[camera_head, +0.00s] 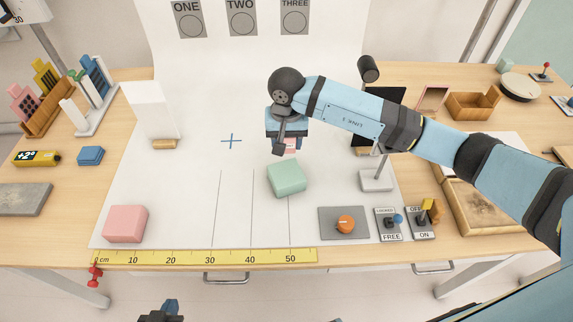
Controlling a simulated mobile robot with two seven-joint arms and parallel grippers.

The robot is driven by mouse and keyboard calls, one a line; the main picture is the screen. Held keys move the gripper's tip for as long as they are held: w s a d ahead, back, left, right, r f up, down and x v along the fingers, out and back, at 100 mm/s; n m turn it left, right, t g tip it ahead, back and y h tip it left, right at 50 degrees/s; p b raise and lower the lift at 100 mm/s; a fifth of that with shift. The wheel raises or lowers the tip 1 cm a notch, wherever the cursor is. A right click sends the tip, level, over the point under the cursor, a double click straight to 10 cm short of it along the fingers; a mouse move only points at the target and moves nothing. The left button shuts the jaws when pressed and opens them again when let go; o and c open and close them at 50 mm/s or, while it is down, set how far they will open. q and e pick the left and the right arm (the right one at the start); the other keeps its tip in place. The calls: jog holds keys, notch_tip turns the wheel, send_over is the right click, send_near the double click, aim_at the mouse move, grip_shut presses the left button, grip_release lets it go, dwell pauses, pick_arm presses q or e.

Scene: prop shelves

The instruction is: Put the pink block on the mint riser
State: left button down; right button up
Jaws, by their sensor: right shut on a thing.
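The mint riser (286,178) is a pale green block on the white sheet, right of the table's middle. My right gripper (288,144) points down just behind or above the riser in the picture. It is shut on a small pink block (291,145), mostly hidden by the fingers. A thin strip of white shows between that block and the riser, so they look apart. A larger pink block (125,223) sits at the sheet's front left. Part of my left gripper (163,313) shows at the bottom edge; its fingers are not clear.
A yellow ruler (205,257) lies along the front edge. A panel with an orange knob (345,224) and two switch plates stand front right. A white upright board (150,110) stands left. A grey stand (376,180) is right of the riser. The sheet's middle left is clear.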

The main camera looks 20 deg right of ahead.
send_over(286, 173)
notch_tip(286, 173, down, 5)
jog(key=shift+f, duration=0.6)
notch_tip(286, 173, down, 3)
jog(key=shift+f+p, duration=0.2)
jog(key=shift+p, duration=0.25)
jog(key=shift+f, duration=0.25)
jog(key=shift+f, duration=0.1)
jog(key=shift+f+b, duration=0.1)
jog(key=shift+b, duration=0.2)
jog(key=o, duration=1)
